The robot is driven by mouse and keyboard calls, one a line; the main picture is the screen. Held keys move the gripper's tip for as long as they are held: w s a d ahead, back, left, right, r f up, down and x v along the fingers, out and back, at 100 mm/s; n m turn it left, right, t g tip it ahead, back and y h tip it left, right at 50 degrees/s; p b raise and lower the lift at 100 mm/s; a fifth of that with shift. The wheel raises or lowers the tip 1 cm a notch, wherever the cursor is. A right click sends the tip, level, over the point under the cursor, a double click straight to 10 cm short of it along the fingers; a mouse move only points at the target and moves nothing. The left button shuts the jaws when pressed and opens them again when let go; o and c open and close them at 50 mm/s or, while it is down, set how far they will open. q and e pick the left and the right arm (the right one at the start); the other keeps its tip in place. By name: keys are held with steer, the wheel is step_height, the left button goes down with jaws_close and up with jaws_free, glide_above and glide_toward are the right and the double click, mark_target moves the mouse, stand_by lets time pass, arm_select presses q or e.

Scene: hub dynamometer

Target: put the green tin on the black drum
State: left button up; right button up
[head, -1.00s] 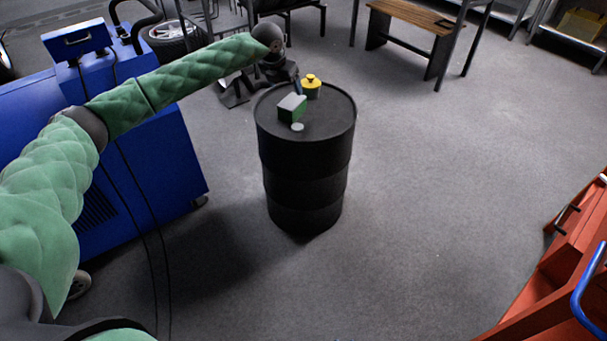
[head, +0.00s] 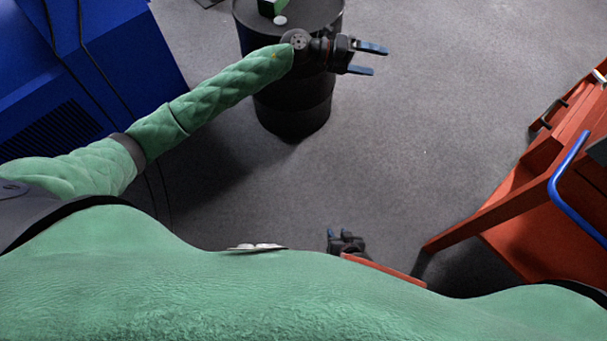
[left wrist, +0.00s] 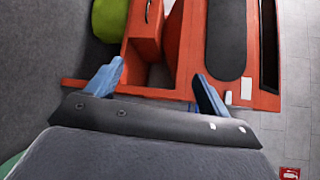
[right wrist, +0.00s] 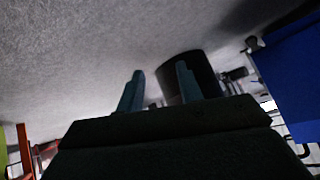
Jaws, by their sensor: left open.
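The black drum (head: 290,110) stands at the top of the head view, its top partly cut off. A green box-shaped tin (head: 270,8) sits on the drum top, cut by the frame edge, beside a small pale disc (head: 280,20). My left gripper (head: 373,58) is open and empty, to the right of the drum in the head view; its wrist hides part of the drum. The left wrist view shows its blue fingers apart.
A blue machine (head: 90,60) stands left of the drum. A red cart (head: 560,190) with a blue handle (head: 565,185) is at the right. A lime-green object (left wrist: 110,18) shows beside red furniture (left wrist: 180,45) in the left wrist view. The floor between drum and cart is clear.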

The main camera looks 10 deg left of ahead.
arm_select(q)
steer(key=s+d+r+n+t+h, duration=0.1)
steer(key=s+d+n+t+h, duration=0.15)
steer(key=s+n+t, duration=0.2)
steer(key=s+a+f+n+t+y, duration=0.3)
steer(key=f+n+y, duration=0.1)
steer(key=f+n, duration=0.4)
steer(key=s+a+f+n+t+y, duration=0.2)
steer(key=s+a+f+n+y, duration=0.15)
steer(key=f+n, duration=0.45)
steer(key=s+a+f+n+t+y, duration=0.2)
steer(key=a+f+n+t+y, duration=0.15)
steer(key=f+n, duration=0.45)
steer(key=s+a+f+n+g+y, duration=0.1)
steer(key=s+f+n+g, duration=0.2)
steer(key=s+f, duration=0.6)
steer(key=s+a+f+n+g+y, duration=0.2)
steer(key=s+f+n+g, duration=0.1)
steer(key=s+f, duration=0.6)
steer(key=s+g, duration=0.1)
steer(key=s, duration=0.3)
steer(key=shift+s+f, duration=0.25)
steer(key=shift+f, duration=0.05)
arm_select(e)
steer(key=shift+w+r, duration=0.1)
steer(key=shift+w, duration=0.2)
